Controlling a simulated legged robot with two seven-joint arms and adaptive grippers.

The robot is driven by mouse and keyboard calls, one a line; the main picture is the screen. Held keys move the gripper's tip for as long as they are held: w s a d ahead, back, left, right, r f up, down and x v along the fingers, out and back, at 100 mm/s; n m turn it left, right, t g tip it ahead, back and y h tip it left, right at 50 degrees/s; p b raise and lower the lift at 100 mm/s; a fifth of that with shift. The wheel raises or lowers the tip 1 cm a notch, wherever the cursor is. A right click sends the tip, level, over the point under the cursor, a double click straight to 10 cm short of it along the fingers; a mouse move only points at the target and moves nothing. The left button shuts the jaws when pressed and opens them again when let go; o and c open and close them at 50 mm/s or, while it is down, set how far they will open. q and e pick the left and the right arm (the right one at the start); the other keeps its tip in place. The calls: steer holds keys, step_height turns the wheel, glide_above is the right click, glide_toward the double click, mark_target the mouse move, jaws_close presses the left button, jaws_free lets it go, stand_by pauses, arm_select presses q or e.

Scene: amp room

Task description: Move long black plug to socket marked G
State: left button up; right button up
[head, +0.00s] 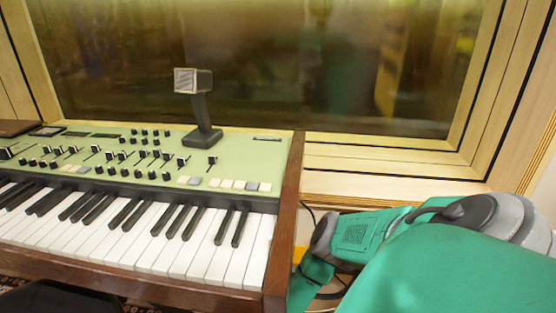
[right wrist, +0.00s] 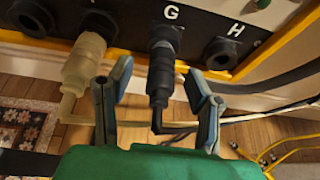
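In the right wrist view, a long black plug (right wrist: 160,78) points up into the socket under the white letter G (right wrist: 171,12) on a black panel. Its upper end meets the socket and appears to be in it. A bent black cable end leaves its lower end. My right gripper (right wrist: 157,80) is open, with one blue-grey finger on each side of the plug and visible gaps between. In the head view my right arm comes in from the right, and its fingers are hidden there. My left gripper is not in view.
A beige plug (right wrist: 84,57) sits in the socket left of G, close to my left finger. The socket marked H (right wrist: 222,53) is empty. A dark cable runs right of the fingers. A keyboard (head: 140,230) stands left of my arm, below a window (head: 270,70).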

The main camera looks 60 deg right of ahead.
steer(key=v, duration=1.2)
steer(key=shift+s+f, duration=0.1)
steer(key=shift+f, duration=0.05)
